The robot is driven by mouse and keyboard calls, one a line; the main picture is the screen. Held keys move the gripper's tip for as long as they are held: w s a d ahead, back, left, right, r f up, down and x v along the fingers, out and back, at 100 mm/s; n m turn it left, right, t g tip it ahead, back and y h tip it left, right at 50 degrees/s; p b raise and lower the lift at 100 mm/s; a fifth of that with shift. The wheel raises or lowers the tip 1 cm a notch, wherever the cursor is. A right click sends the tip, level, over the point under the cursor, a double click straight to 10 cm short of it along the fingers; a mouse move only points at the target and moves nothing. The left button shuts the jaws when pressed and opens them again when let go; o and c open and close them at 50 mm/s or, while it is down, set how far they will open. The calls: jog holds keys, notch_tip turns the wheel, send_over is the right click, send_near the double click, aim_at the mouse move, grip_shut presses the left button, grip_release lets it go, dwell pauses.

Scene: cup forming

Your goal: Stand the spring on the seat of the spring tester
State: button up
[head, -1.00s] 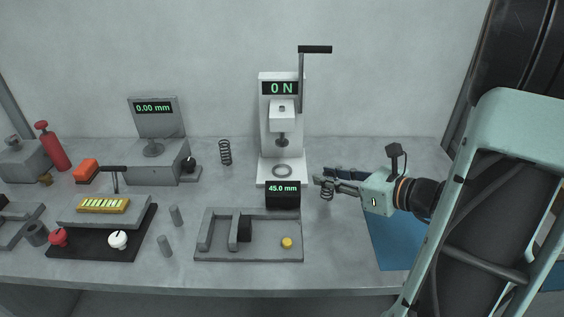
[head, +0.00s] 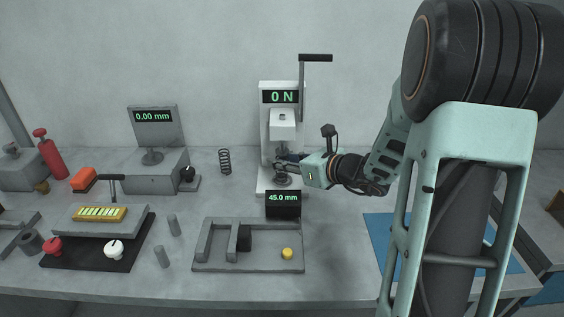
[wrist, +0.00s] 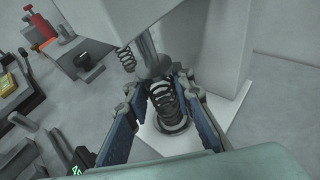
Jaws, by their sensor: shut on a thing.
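My gripper (head: 284,169) is at the spring tester (head: 268,130), which reads 0 N. In the wrist view my gripper (wrist: 162,112) is shut on a dark coil spring (wrist: 163,98), held upright between the blue-padded fingers. The spring is under the tester's plunger (wrist: 153,62) and over the round seat (wrist: 172,126) on the white base (wrist: 185,144). I cannot tell whether the spring's lower end touches the seat. In the head view the spring (head: 281,178) is small and partly hidden by the fingers.
Another spring (head: 224,161) stands on the bench left of the tester. A 45.0 mm display (head: 283,205) and a grey fixture tray (head: 215,266) with a yellow button lie in front. A blue mat (head: 378,240) is at right. The tester's lever (head: 302,85) rises above.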

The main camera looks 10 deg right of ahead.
jog(key=shift+d, duration=0.1)
jog(key=shift+f, duration=0.1)
jog(key=shift+f, duration=0.15)
jog(key=o, duration=0.9)
jog(key=shift+o, duration=0.2)
jog(key=shift+r, duration=0.2)
jog(key=shift+s+d+r, duration=0.1)
jog(key=shift+r, duration=0.1)
jog(key=p+v, duration=0.2)
jog(key=v, duration=0.9)
jog(key=shift+s+d, duration=0.15)
jog(key=shift+s, duration=0.2)
